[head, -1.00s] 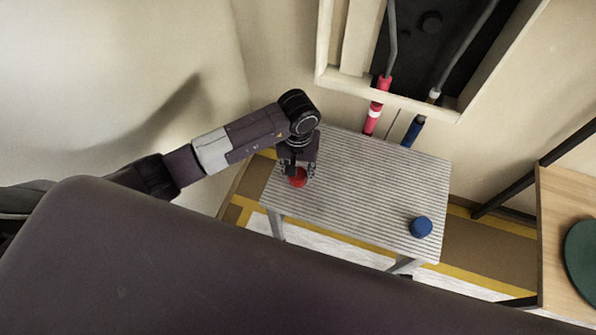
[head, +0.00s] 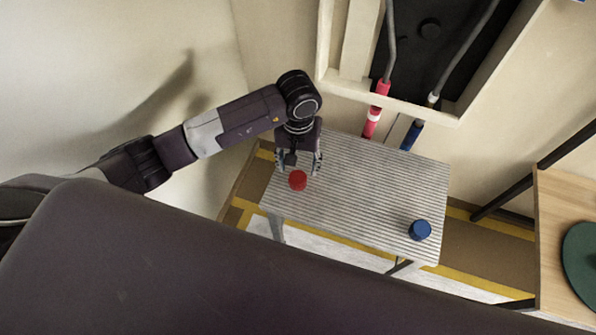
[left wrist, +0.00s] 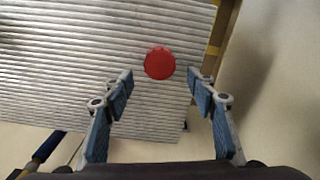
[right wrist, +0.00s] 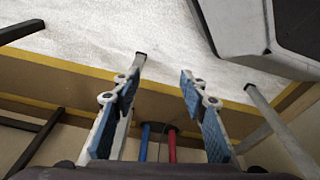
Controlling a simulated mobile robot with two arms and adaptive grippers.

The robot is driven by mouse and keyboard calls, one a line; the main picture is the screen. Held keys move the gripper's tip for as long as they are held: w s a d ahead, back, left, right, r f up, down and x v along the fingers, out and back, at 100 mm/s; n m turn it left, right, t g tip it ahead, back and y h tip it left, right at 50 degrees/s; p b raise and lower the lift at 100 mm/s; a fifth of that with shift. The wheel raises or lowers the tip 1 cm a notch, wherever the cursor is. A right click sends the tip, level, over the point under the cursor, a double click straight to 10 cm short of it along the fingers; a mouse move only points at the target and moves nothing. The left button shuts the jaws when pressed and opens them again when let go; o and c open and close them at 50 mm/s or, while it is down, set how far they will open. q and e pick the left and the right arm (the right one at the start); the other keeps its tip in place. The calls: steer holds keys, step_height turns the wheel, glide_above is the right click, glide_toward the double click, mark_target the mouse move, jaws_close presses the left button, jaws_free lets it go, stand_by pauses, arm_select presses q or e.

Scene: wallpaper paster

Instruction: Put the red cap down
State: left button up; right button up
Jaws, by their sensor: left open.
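The red cap (head: 298,181) rests on the ribbed grey table near its left end. It also shows in the left wrist view (left wrist: 160,63), just beyond my fingertips. My left gripper (head: 298,163) is open and empty, with its fingers apart above and behind the cap. In the left wrist view the blue finger pads (left wrist: 160,92) stand wide on either side, with clear space between them and the cap. My right gripper (right wrist: 158,85) shows only in its own wrist view, low beside table legs, with its fingers apart and nothing between them.
A blue cap (head: 420,230) sits at the table's right end. The ribbed tabletop (head: 350,195) is clear between the caps. Red (head: 372,122) and blue (head: 412,134) handled hoses hang from the wall recess behind. A wooden table (head: 560,210) with a green disc stands right.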

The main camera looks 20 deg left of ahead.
mark_target(298, 176)
arm_select(q)
step_height(298, 176, up, 6)
steer(key=shift+f, duration=0.1)
arm_select(e)
steer(key=shift+s+f, duration=0.5)
steer(key=shift+f, duration=0.2)
